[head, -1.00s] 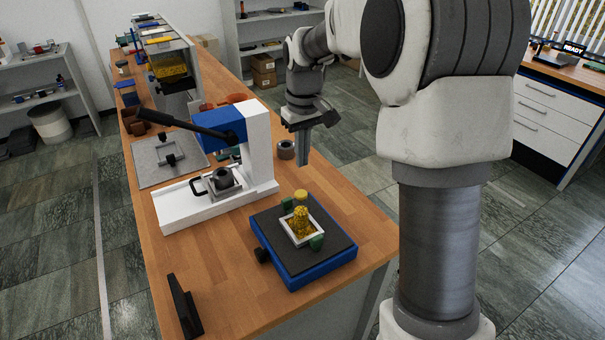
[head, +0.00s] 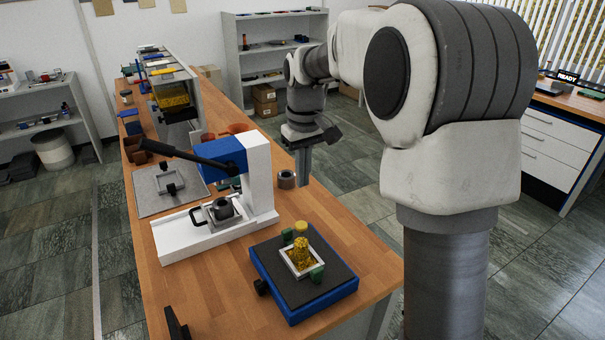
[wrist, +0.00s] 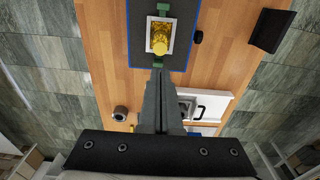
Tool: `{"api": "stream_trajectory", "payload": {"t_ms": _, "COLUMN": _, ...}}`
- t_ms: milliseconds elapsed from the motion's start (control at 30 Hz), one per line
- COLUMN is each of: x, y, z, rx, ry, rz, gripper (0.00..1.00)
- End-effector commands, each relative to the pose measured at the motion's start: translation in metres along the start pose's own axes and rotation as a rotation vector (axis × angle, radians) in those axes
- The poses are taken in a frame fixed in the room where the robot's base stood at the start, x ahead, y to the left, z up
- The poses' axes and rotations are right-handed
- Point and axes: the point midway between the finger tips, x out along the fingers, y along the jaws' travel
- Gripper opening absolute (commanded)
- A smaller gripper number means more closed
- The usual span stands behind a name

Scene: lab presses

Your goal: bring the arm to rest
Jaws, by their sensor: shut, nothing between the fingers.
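My gripper (head: 303,184) hangs fingers-down over the right side of the wooden bench (head: 210,290), just right of a small dark ring (head: 286,179) in the head view. In the wrist view its fingers (wrist: 160,72) are together with nothing between them. My arm reaches in from the right. The fingers look clear of the bench and of everything on it, though their exact height is hard to tell.
A blue platform with a dark top (head: 330,262) bears a white tray (head: 291,267) with yellow material between green blocks. A white and blue lever press (head: 258,170) stands to the left. Behind it are a metal plate (head: 150,187) and a yellow-filled hopper (head: 172,98). Floor lies open at right.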

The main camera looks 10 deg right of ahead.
Motion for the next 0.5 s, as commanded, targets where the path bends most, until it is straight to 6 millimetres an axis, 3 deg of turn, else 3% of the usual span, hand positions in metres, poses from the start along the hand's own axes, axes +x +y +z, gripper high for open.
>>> {"api": "stream_trajectory", "payload": {"t_ms": 233, "x": -0.019, "y": -0.007, "z": 0.018, "rx": 0.018, "ry": 0.034, "rz": 0.021, "gripper": 0.00}}
{"api": "stream_trajectory", "payload": {"t_ms": 500, "x": -0.061, "y": -0.028, "z": 0.084, "rx": 0.095, "ry": 0.139, "rz": 0.069, "gripper": 0.00}}
